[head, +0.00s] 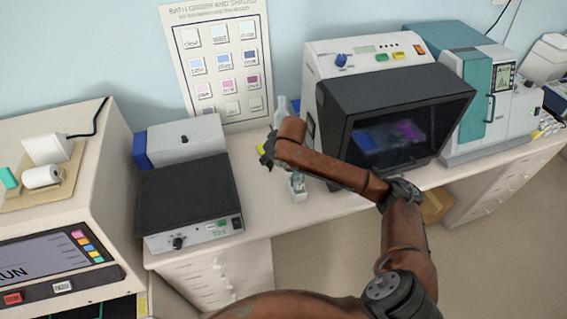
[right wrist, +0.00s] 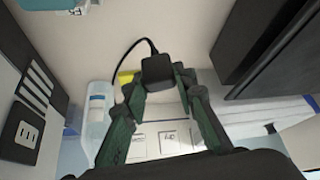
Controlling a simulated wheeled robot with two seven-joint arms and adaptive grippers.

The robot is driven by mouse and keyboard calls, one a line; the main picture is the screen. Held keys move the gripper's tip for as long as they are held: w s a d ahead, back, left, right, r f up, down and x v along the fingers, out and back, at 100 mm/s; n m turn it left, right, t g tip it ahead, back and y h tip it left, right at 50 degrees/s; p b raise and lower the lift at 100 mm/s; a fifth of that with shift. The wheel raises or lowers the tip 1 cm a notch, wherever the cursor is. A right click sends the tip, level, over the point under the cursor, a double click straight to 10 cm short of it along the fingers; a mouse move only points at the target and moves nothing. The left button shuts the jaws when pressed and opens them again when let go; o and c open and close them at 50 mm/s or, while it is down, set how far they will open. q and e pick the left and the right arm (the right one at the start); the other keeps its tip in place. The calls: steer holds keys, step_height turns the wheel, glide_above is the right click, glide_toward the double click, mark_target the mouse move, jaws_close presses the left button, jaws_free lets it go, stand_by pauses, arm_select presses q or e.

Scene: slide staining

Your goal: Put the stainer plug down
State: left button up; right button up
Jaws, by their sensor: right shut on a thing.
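The stainer plug (right wrist: 158,72) is a black block with a black cable curving off its upper left in the right wrist view. My right gripper (right wrist: 160,88) is shut on it, with its green fingers on either side. In the head view my right gripper (head: 268,150) is above the bench between the hot plate and the dark-windowed machine. The plug cannot be made out there. Whether the plug touches the bench cannot be told. My left gripper is not in view.
The dark-windowed machine (head: 398,100) stands right of the gripper. The black-topped hot plate (head: 187,195) stands left. A clear bottle (head: 281,112) is behind, and a small jar (head: 298,186) is in front. Bare white bench (head: 258,205) lies near the front edge.

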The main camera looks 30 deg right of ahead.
steer(key=w+d, duration=0.6)
steer(key=d, duration=0.4)
steer(key=shift+n, duration=0.3)
steer(key=f, duration=0.5)
steer(key=shift+s+d+f, duration=0.15)
steer(key=shift+d+f, duration=0.1)
steer(key=shift+f, duration=0.15)
step_height(320, 180, down, 4)
steer(key=shift+f, duration=0.25)
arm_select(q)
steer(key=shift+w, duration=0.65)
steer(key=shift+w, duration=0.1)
arm_select(e)
steer(key=shift+f, duration=0.1)
